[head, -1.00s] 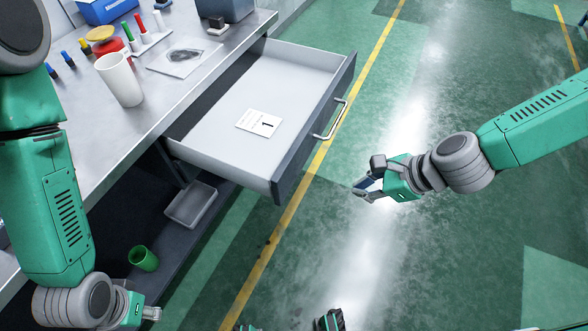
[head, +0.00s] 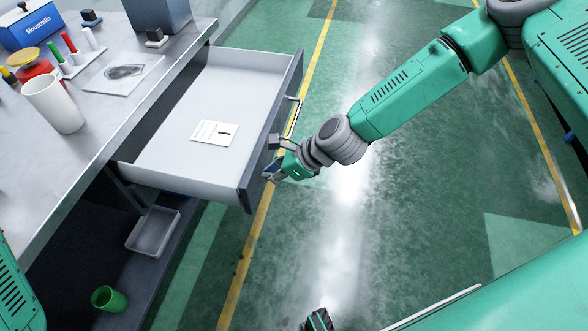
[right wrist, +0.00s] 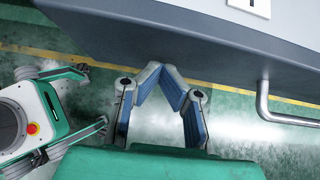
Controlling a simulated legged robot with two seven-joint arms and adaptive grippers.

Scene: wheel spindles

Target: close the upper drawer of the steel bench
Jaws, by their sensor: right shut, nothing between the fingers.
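The upper drawer (head: 218,105) of the steel bench (head: 95,130) is pulled out far to the right in the head view. A card marked 1 (head: 214,132) lies in it. Its dark front panel has a metal bar handle (head: 293,117), which also shows at the right of the right wrist view (right wrist: 264,100). My right gripper (head: 270,173) is shut and empty, right at the drawer front, beside the near end of the handle. In the right wrist view its fingertips (right wrist: 157,68) meet close to the drawer's front; I cannot tell whether they touch. My left gripper is out of view.
On the bench top stand a white cup (head: 54,103), a red container, colored markers and a blue box (head: 31,24). Below the drawer are a grey tray (head: 153,232) and a green cup (head: 110,299) on a lower shelf. The floor right of the drawer is clear.

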